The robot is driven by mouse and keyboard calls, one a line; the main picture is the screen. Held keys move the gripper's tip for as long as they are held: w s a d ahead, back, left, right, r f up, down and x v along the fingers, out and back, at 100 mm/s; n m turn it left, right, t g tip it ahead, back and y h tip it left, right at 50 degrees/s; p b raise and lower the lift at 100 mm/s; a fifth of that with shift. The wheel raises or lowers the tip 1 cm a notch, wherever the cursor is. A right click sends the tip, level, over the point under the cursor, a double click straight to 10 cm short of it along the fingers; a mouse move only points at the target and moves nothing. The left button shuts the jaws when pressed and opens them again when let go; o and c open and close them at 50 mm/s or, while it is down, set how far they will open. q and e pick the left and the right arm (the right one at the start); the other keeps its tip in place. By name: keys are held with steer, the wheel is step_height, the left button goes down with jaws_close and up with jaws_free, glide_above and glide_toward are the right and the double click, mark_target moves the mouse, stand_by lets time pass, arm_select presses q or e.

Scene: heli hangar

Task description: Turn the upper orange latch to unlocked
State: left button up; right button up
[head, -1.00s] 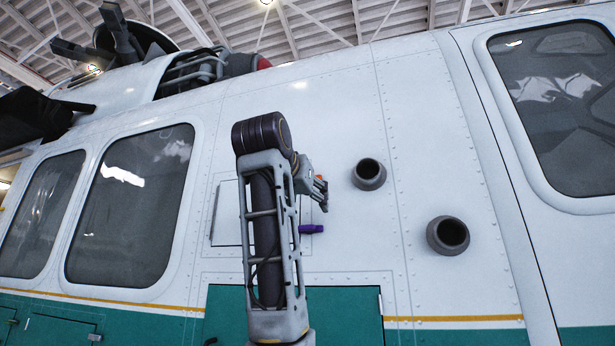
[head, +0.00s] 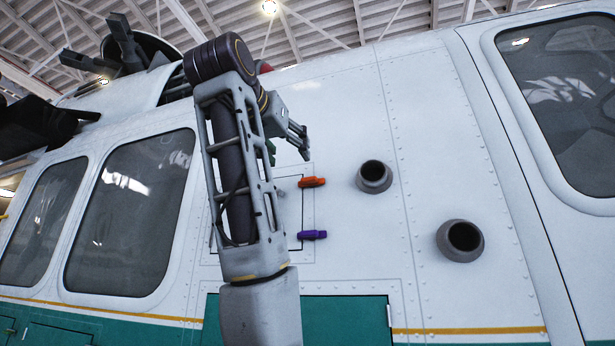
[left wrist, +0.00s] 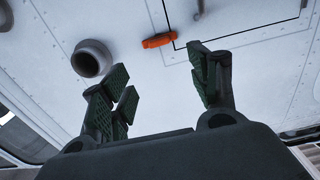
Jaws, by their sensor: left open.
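The upper orange latch (head: 312,182) lies about level at the right edge of a small panel outlined on the white helicopter side. It also shows in the left wrist view (left wrist: 158,40), beyond the gap between the fingers. A purple latch (head: 313,235) sits below it on the same panel edge. My left gripper (head: 299,141) is above the orange latch, apart from it. Its fingers are spread and empty in the left wrist view (left wrist: 163,82). My left arm hides much of the panel in the head view. My right gripper is not in view.
Two round grey pipes, an upper one (head: 374,176) and a lower one (head: 460,240), stick out of the hull right of the latches. A green panel (head: 345,318) lies below. Dark windows (head: 131,214) are at the left. The hull between latches and pipes is clear.

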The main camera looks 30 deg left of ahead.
mark_target(310, 181)
arm_select(q)
steer(key=shift+w, duration=0.1)
steer(key=p+x, duration=0.4)
steer(key=x, duration=0.9)
steer(key=shift+w+p, duration=0.3)
steer(key=shift+w, duration=0.1)
steer(key=shift+c, duration=0.4)
steer(key=c, duration=0.9)
